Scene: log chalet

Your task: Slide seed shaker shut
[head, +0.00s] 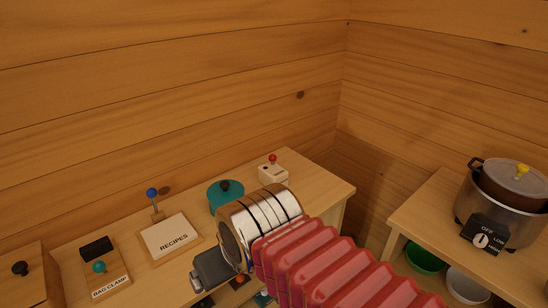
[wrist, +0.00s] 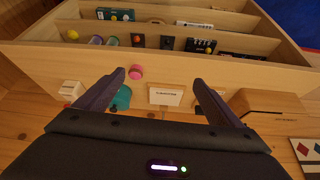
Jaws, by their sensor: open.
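No label reading seed shaker is legible in either view, so I cannot tell for certain which thing it is. A small white box with a red knob (head: 273,172) stands at the back right of the counter; dark marks on its front are too small to read. A similar white box shows at the left in the wrist view (wrist: 71,90). My gripper (wrist: 160,84) is open and empty, its dark fingers apart. A pink round knob (wrist: 135,72) and a white card (wrist: 165,96) show between the fingers, apart from them. My arm hides part of the counter in the head view.
A teal lidded pot (head: 226,196), a RECIPES board (head: 171,238) and a BAG CLAMP board (head: 109,284) stand on the counter. A slow cooker (head: 502,218) is on the right table, with bowls below. A wooden compartment unit (wrist: 110,62) holds several small items. Log walls close the corner.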

